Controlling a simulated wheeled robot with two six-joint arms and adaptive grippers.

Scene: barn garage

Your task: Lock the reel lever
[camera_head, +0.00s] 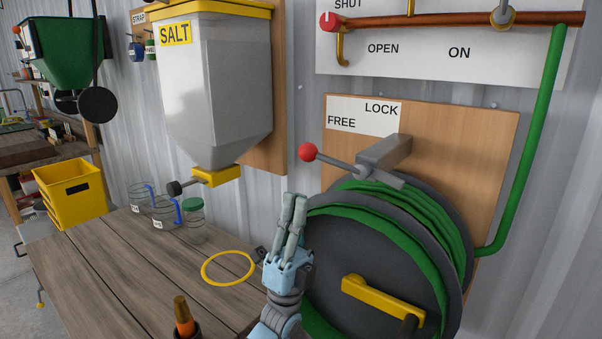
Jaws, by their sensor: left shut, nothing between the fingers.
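The reel lever (340,162) is a thin grey rod with a red ball knob (308,152) at its left end. It pivots on a grey bracket (386,154) above the hose reel (384,265). The knob points left and slightly up, below the FREE word on the white label (362,116); LOCK is at the label's upper right. My left gripper (295,203) points up, its fingers together and empty. In the picture it is below the knob, apart from it, in front of the reel's left edge. My right gripper is not in view.
The reel carries a green hose (532,140) and a yellow crank (382,299). A salt hopper (215,85) hangs at left. Jars (194,220), a yellow ring (228,268) and an orange-handled tool (183,315) are on the wooden bench (110,275).

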